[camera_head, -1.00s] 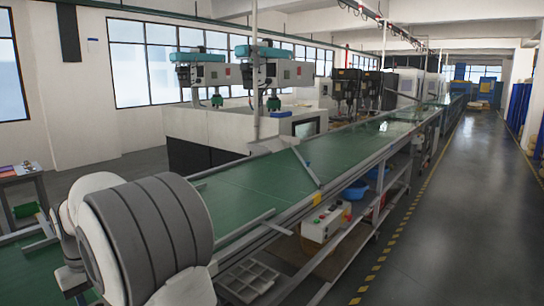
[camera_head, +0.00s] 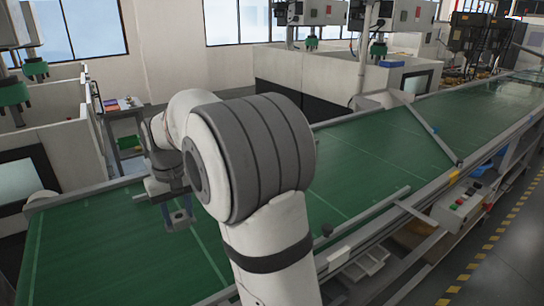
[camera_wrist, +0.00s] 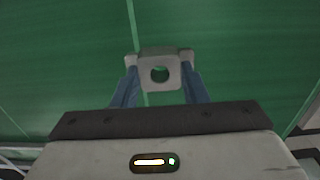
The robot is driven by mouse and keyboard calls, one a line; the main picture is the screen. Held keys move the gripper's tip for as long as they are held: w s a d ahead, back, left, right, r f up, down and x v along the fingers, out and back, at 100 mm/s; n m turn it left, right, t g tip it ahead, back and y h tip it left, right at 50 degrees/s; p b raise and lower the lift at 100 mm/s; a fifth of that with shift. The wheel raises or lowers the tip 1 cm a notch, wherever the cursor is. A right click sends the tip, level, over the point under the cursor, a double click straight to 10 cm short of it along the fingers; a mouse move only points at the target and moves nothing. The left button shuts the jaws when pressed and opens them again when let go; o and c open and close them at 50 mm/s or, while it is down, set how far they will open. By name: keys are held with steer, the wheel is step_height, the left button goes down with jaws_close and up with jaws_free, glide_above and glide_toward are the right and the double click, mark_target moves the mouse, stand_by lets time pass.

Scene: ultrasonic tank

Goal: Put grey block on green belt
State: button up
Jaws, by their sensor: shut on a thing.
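The grey block (camera_wrist: 146,68) has a round hole and sits between the two blue fingers of my gripper (camera_wrist: 160,78) in the wrist view. My gripper is shut on it. In the head view my gripper (camera_head: 178,213) points down over the near left part of the green belt (camera_head: 110,245), and the block shows small and partly hidden between the fingers. The green belt fills the background of the wrist view behind the block. I cannot tell how far the block is above the belt surface.
Metal guide bars (camera_head: 425,128) cross the belt farther right. A rail runs along its near edge, with a control box (camera_head: 462,205) beside it. A small table (camera_head: 122,112) and white machine enclosures stand behind the belt. The belt around my gripper looks clear.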

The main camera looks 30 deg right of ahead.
steer(key=f, duration=1)
steer(key=shift+s+d, duration=0.1)
steer(key=shift+d, duration=0.15)
steer(key=shift+f, duration=0.1)
steer(key=o, duration=1.1)
steer(key=shift+c, duration=0.2)
step_height(320, 180, up, 11)
steer(key=s+f+t, duration=0.2)
steer(key=s, duration=2.2)
steer(key=shift+d+f+t, duration=0.35)
steer(key=shift+t, duration=0.05)
